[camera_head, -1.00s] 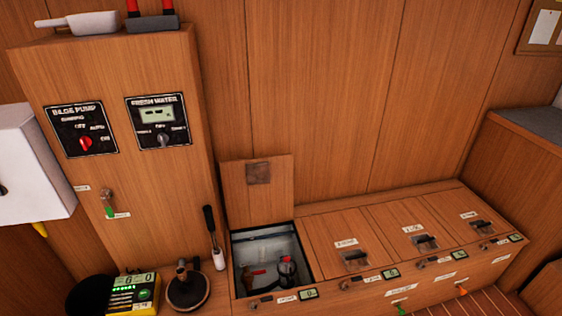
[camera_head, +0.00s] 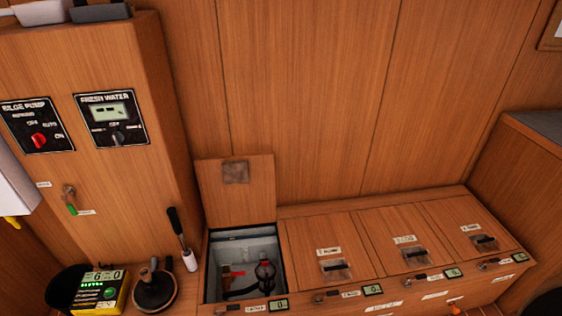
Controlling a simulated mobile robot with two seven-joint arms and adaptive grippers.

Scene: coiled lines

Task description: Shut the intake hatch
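The intake hatch lid (camera_head: 235,190) stands open, upright against the wooden back wall at the left end of the bench. A dark square patch sits on its face. Below it is the open compartment (camera_head: 240,250), pale inside, with a red-handled fitting (camera_head: 231,273) and a dark round-topped fitting (camera_head: 265,273). I cannot read its label clearly. Neither of my grippers is in view.
Several shut hatches with dark latches, such as this one (camera_head: 335,265), continue to the right. A yellow device (camera_head: 101,291), a plunger (camera_head: 155,289) and a white-ended brush (camera_head: 182,240) stand left of the opening. The tall panel cabinet (camera_head: 80,180) rises at left.

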